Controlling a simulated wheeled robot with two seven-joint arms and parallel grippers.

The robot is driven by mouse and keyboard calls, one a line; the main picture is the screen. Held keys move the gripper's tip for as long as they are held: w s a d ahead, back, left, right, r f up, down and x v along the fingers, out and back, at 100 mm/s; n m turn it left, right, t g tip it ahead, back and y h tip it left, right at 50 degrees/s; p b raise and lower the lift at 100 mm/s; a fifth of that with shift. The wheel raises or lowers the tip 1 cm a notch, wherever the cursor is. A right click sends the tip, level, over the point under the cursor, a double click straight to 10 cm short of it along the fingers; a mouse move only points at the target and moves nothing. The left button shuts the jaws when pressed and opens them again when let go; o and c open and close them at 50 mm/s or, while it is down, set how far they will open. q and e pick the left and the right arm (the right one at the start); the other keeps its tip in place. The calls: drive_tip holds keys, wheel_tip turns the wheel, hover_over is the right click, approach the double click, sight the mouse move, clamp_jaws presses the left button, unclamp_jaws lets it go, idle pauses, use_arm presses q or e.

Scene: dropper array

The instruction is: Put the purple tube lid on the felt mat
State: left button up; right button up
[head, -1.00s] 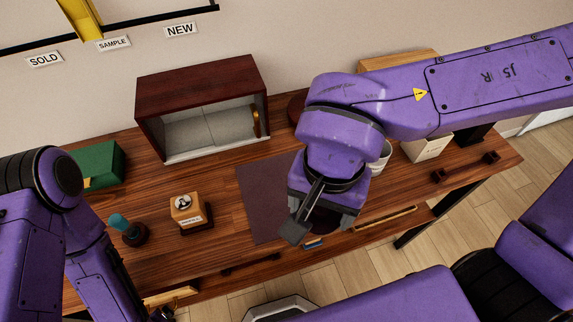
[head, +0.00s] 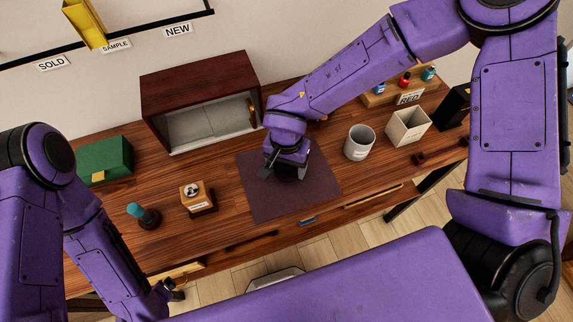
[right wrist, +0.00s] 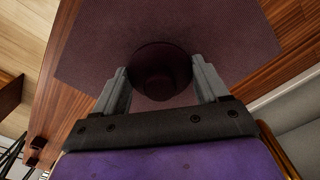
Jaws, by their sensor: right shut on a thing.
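The felt mat (head: 275,205) is a dark purple rectangle lying on the wooden desk; it also fills much of the right wrist view (right wrist: 95,45). My right gripper (head: 286,174) is over the upper part of the mat. It is shut on a dark, round, hollow-looking piece, which I take as the purple tube lid (right wrist: 161,72), with a finger on each side. The lid is low over the mat; I cannot tell whether it touches it. In the head view the gripper mostly hides it. My left gripper (head: 175,289) shows partly at the lower left, its jaws unclear.
A dark red cabinet (head: 200,85) stands behind the mat. A grey cup (head: 360,143) and a cream square bin (head: 408,127) stand to the right. A wooden stamp block (head: 197,198), a teal-topped tool (head: 143,214) and a green box (head: 105,160) are left.

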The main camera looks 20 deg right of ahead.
drive_tip(key=shift+f, duration=0.4)
drive_tip(key=shift+f, duration=0.1)
drive_tip(key=o, duration=1.2)
drive_tip(key=shift+c, duration=0.2)
wheel_tip(320, 180, up, 12)
